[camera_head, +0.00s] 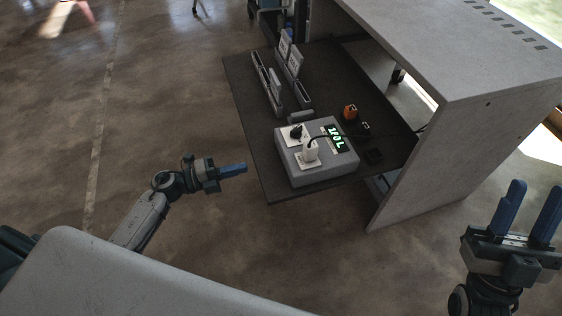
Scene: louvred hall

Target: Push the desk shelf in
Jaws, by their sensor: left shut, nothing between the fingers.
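The desk shelf (240,95) is a dark, flat board that sticks out to the left from under the grey desk top (440,45). My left gripper (244,169) is shut and empty, with blue fingers pointing right. In the picture its tips lie just left of the shelf's front left edge, with a small gap. I cannot tell its height against the shelf. My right gripper (533,205) is open and empty at the lower right, its blue fingers pointing up, to the right of the desk's side panel (455,150).
On the shelf stand a grey box (315,175) with plugs and a green lit display (333,137), an orange item (350,111), and slotted grey holders (268,85). The concrete floor (150,80) left of the shelf is clear.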

